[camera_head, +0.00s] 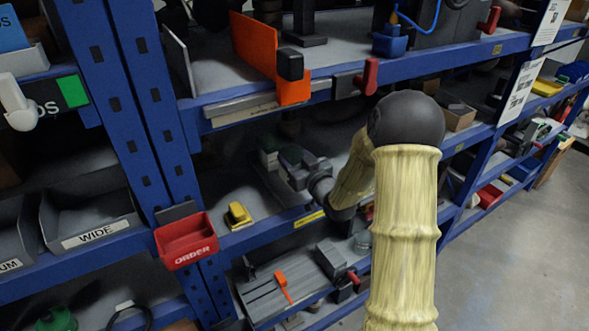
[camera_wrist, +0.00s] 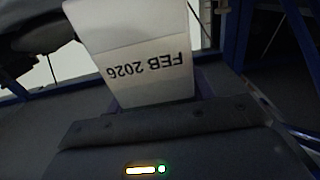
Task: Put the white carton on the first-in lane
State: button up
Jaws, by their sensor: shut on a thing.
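The white carton (camera_wrist: 150,68) fills the upper middle of the wrist view, tilted, with "FEB 2026" upside down on its face. My gripper (camera_wrist: 155,108) is shut on it; the dark gripper body covers the carton's near end. In the head view my arm reaches into the middle shelf bay, and my gripper (camera_head: 298,162) shows there as a grey-purple shape, partly hidden by the wrist. I cannot clearly make out the carton in the head view. No lane is readable as the first-in lane.
A red ORDER bin (camera_head: 186,240) hangs on the rack's front, beside a yellow object (camera_head: 238,215) on the shelf. Above is an orange plate (camera_head: 254,46); below lies a grey ribbed tray (camera_head: 290,285). Blue uprights and shelf edges surround my arm. Floor at right is clear.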

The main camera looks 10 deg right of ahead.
jog(key=shift+w+f+p, duration=0.1)
jog(key=shift+f+p, duration=0.65)
jog(key=shift+f, duration=1.35)
jog(key=shift+f, duration=0.15)
jog(key=o, duration=1.1)
